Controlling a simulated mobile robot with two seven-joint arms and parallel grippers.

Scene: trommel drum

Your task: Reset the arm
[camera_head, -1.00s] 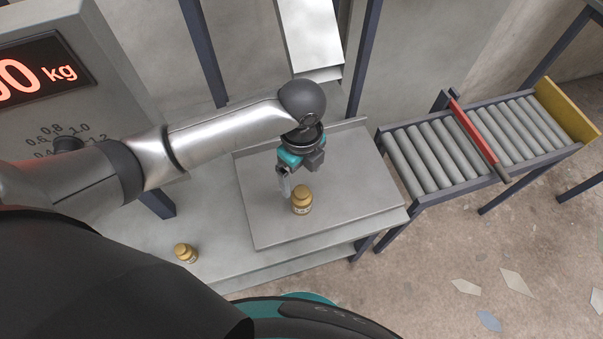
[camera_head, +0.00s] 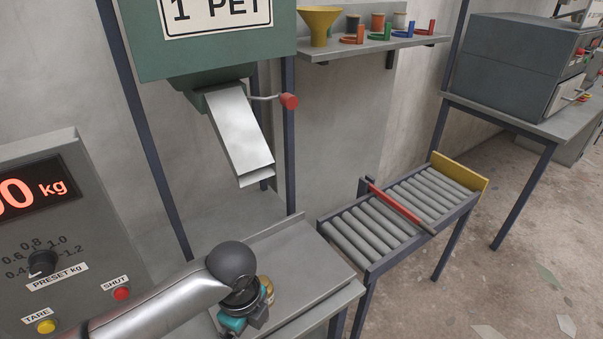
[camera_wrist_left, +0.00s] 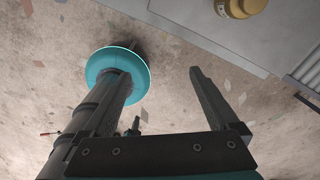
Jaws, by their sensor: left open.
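My left arm reaches in from the bottom left in the head view, with its left gripper (camera_head: 236,326) low at the bottom edge, its fingers mostly out of sight. In the left wrist view the gripper's (camera_wrist_left: 155,76) two fingers stand wide apart with nothing between them. A gold-capped bottle (camera_head: 267,287) stands on the grey platform (camera_head: 318,268), just behind the gripper and partly hidden by it. The bottle also shows cut off at the top edge of the left wrist view (camera_wrist_left: 240,8), apart from the fingers. My right gripper is not seen.
A roller conveyor (camera_head: 385,228) with a red bar stands right of the platform. A metal chute (camera_head: 240,135) hangs above it under a green hopper (camera_head: 212,40). A scale panel (camera_head: 65,240) with buttons is at left. A shelf (camera_head: 365,48) holds a yellow funnel (camera_head: 319,24).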

